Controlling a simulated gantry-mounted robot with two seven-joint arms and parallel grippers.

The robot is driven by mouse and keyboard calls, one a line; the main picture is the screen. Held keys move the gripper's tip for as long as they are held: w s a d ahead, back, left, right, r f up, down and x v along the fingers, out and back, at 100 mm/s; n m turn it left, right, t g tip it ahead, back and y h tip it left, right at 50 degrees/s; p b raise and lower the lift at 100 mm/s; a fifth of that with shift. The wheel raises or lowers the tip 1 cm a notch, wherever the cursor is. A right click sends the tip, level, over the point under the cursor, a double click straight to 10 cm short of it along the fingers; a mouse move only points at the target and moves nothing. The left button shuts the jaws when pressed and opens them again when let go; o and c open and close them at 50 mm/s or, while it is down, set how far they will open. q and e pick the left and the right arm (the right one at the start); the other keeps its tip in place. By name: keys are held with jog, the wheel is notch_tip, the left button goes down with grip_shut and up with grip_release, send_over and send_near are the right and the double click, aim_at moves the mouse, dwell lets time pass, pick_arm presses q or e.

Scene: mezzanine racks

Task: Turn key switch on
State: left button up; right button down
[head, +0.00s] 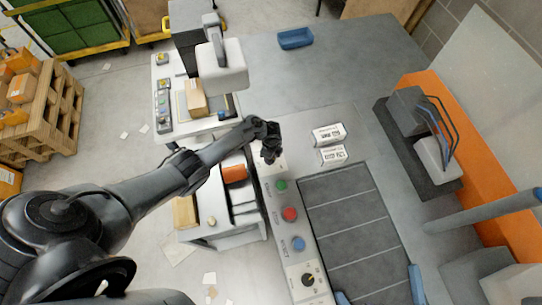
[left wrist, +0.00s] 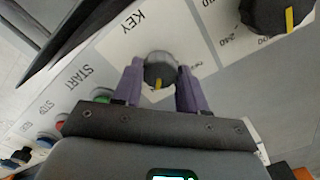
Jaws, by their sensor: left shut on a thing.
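The key switch (left wrist: 160,68) is a round dark knob with a yellow mark, on a white plate labelled KEY in the left wrist view. Its yellow mark points down toward my gripper body in that view. My left gripper (left wrist: 159,84) has its two purple fingers on either side of the knob and is shut on it. In the head view my left gripper (head: 269,152) is at the far end of the control panel (head: 277,260), and the switch is hidden beneath it. The small position labels beside the knob are too small to read surely. My right gripper is not in view.
The panel carries a green START button (head: 281,186), a red button (head: 289,214), a blue button (head: 298,243) and a dark dial (head: 308,280). Another large dial (left wrist: 277,14) is near the key switch. Two white labelled boxes (head: 328,135) (head: 333,155) lie to the right.

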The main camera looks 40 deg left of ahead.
pick_arm(q)
jog(key=o, duration=1.1)
jog(key=shift+c, duration=0.2)
jog(key=shift+r, duration=0.1)
notch_tip(320, 180, up, 11)
jog(key=p, duration=0.3)
jog(key=shift+f+p, duration=0.2)
jog(key=shift+p, duration=0.1)
